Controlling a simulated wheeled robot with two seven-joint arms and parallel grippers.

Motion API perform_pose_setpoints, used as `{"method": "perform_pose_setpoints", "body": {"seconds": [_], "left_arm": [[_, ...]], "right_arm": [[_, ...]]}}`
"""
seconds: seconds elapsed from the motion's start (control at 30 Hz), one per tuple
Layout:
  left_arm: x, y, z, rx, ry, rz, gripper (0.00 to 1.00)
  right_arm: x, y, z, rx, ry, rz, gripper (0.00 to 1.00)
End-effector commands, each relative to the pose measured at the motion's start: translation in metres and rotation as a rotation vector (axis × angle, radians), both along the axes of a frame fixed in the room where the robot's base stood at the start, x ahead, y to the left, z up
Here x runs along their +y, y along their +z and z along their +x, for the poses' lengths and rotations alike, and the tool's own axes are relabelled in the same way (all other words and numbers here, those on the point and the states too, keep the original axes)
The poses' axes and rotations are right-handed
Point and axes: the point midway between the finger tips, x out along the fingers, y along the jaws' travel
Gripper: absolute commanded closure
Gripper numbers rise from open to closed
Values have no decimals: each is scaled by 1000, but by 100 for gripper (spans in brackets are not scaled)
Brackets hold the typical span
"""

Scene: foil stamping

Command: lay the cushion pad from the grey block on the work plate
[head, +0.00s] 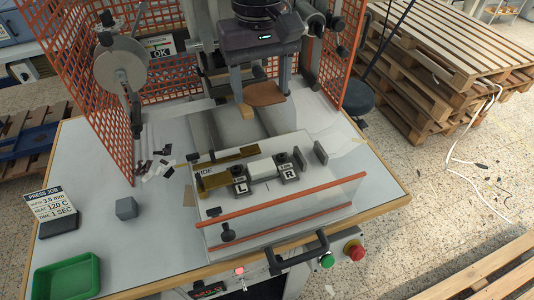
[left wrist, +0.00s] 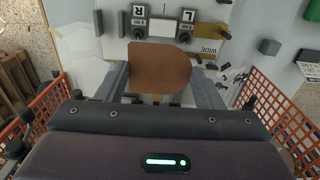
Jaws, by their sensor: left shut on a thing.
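The brown cushion pad (head: 264,94) is between the fingers of my left gripper (head: 265,97), which is shut on it and holds it above the area behind the fixture. The left wrist view also shows the pad (left wrist: 160,69), broad and rounded, between the two fingers. The grey block (head: 126,208) stands on the table at left, with nothing on top. A white plate-like piece (head: 262,168) lies between the clamps marked L and R; I cannot tell for sure whether it is the work plate. My right gripper is not in view.
Clamp L (head: 241,182) and clamp R (head: 289,171) stand on the fixture behind a clear guard with orange edges (head: 275,203). An orange mesh fence (head: 102,120) stands at left. A green tray (head: 66,278) and a sign (head: 50,205) are at front left. The table between is mostly clear.

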Motion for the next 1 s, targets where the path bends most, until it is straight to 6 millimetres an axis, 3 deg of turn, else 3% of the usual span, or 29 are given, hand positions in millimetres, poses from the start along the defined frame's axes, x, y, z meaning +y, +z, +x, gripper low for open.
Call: {"method": "perform_pose_setpoints", "body": {"seconds": [0.2, 0.5, 1.0], "left_arm": [[1, -60, -2, 13, 0, -3, 63], [1, -133, -2, 10, 1, -1, 63], [1, -189, -1, 5, 1, -1, 63]], "right_arm": [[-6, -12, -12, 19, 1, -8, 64], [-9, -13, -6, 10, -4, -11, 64], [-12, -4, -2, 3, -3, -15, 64]]}}
